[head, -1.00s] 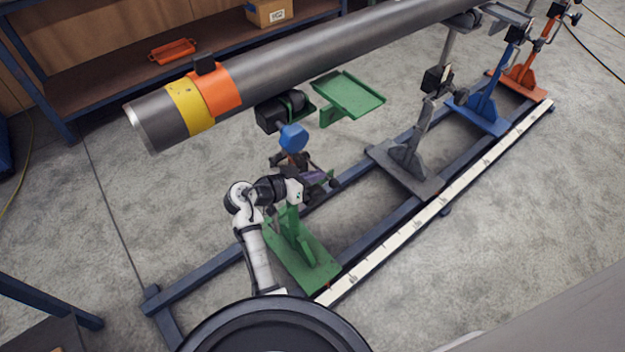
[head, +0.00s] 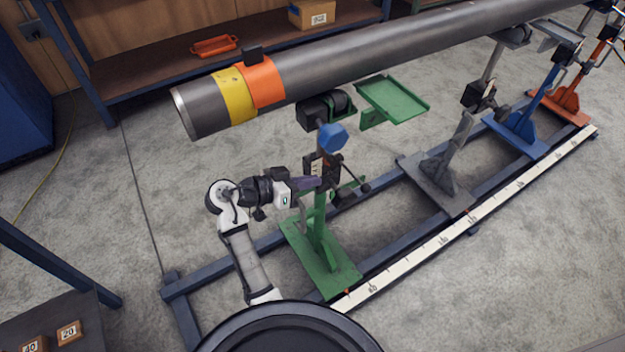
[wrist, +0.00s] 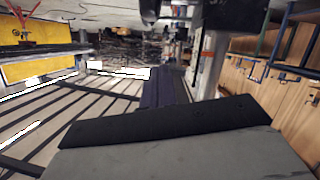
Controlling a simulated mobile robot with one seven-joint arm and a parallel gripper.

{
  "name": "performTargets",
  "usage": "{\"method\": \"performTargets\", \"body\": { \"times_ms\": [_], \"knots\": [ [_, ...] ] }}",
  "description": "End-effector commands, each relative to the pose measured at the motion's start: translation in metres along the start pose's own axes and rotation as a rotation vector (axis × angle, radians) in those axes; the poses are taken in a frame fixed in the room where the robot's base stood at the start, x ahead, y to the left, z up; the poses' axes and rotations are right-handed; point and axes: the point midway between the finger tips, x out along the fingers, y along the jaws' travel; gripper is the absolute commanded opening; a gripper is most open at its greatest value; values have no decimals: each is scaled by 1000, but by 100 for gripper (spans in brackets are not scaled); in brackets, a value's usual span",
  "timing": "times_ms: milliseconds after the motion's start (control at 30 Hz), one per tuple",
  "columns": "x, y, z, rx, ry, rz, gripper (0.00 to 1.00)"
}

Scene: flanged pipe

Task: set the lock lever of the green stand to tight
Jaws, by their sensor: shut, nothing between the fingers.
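The green stand (head: 322,262) stands on the blue rail frame in the head view, its roller head under the near end of the pipe. On its post is a dark clamp block with a small orange mark, a blue knob (head: 332,137) above, and dark handles with round ends (head: 362,187) to the right. I cannot tell which handle is the lock lever or its setting. My gripper (head: 314,183) is shut and empty, pointing right at the post just below the clamp block; contact is unclear. Its dark purple fingers (wrist: 165,88) show in the wrist view, left of a grey post.
The grey pipe (head: 390,55) with yellow and orange bands runs above. A green tray (head: 394,99) sits right of the stand head. Grey, blue and orange stands follow along the rail, beside a white scale strip (head: 460,220). Open floor lies to the left.

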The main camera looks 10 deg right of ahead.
Motion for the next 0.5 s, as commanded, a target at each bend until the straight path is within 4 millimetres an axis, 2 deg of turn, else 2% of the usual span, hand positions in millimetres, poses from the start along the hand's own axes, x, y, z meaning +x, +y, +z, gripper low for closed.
{"method": "performTargets", "body": {
  "times_ms": [233, 500],
  "knots": [
    [3, -2, -5, -14, -14, 6, 0],
    [23, -10, -26, -119, -73, 46, 0]
  ]
}}
